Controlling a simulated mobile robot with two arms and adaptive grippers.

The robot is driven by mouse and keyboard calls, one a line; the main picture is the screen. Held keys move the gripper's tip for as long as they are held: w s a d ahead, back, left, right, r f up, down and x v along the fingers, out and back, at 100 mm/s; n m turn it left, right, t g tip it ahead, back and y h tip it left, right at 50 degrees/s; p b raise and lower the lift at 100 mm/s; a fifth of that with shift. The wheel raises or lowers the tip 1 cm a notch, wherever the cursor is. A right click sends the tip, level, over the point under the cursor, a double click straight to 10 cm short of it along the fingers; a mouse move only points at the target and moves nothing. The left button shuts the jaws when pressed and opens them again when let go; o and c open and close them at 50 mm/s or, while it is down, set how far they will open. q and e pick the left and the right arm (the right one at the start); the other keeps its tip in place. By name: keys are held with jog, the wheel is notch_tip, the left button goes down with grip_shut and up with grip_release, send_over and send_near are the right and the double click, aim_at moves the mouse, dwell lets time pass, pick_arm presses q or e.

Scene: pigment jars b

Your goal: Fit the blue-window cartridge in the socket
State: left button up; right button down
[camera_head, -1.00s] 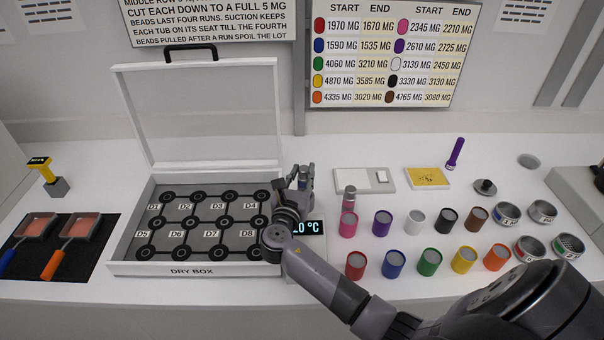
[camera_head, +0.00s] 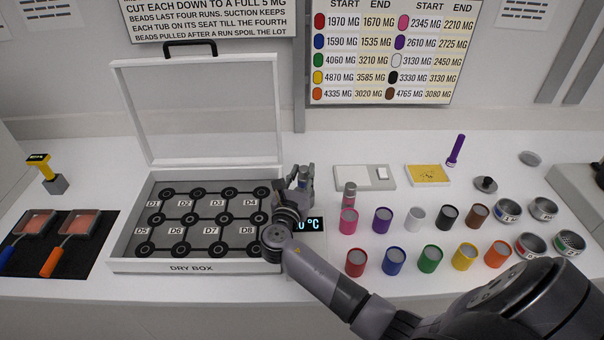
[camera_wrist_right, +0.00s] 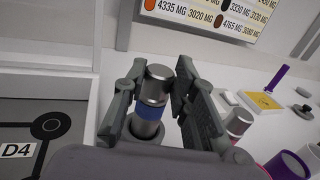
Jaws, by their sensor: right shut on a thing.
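The blue-window cartridge (camera_wrist_right: 151,108) is a silver metal cylinder with a blue band, seen in the right wrist view. My right gripper (camera_head: 304,174) is shut on it, with one finger on each side; the cartridge's top shows between the fingers. Another silver cylinder with a reddish band (camera_head: 349,194) stands behind the pink jar. My left gripper is not in view.
The dry box (camera_head: 190,267) has its clear lid raised and rows of black ring seats inside. A temperature display (camera_head: 313,225) is partly behind my right arm. Several colour jars, including the pink jar (camera_head: 348,222), and open tins (camera_head: 531,246) stand to the right.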

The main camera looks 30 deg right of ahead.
jog(key=shift+f+b, duration=0.55)
jog(key=shift+f, duration=0.35)
jog(key=c, duration=1.7)
grip_release()
jog(key=o, duration=0.5)
jog(key=shift+s, duration=0.1)
jog(key=shift+f, duration=0.15)
